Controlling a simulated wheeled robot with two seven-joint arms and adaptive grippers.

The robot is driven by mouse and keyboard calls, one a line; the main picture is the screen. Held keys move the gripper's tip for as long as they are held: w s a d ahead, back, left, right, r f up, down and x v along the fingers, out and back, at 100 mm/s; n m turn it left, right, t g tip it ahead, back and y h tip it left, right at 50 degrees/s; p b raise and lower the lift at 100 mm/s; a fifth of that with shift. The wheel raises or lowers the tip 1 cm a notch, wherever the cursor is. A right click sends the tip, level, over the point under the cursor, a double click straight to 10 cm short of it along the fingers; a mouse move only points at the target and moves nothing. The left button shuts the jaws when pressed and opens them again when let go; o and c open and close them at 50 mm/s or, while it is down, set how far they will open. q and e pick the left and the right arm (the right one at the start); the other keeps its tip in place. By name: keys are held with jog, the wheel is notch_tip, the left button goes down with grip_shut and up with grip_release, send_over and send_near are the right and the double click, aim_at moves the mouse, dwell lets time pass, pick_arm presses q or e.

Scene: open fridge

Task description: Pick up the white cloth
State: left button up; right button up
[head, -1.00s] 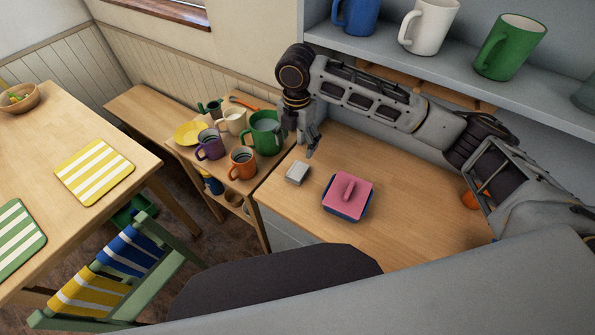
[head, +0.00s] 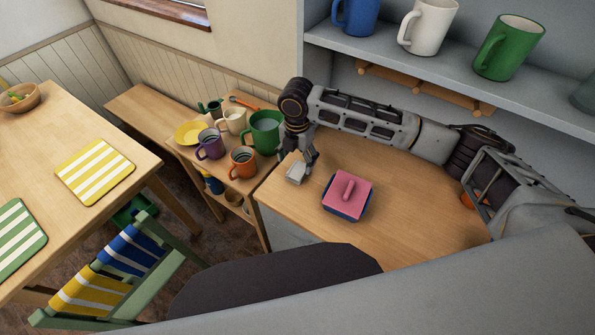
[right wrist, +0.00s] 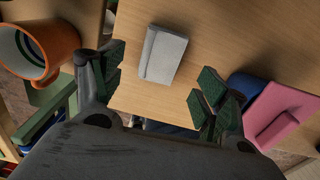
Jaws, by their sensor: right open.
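The white cloth (head: 296,173) is a small folded pale block lying on the wooden counter, left of the pink-lidded blue dish. In the right wrist view the cloth (right wrist: 162,56) lies beyond and between the two fingers, apart from both. My right gripper (head: 303,160) is just above and behind the cloth in the head view, pointing down. It is open and empty, with its dark green finger pads spread wide in the right wrist view (right wrist: 158,88). My left gripper is not in view.
The blue dish with a pink lid (head: 348,195) stands close to the right of the cloth. An orange mug (head: 243,163) and several other mugs stand on the lower shelf to the left. A shelf (head: 450,62) with mugs overhangs the counter's back.

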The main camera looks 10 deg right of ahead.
aim_at(298, 169)
jog(key=shift+w+d+f+p, duration=0.1)
jog(key=shift+f+p, duration=0.25)
jog(key=shift+f, duration=2.25)
jog(key=c, duration=1)
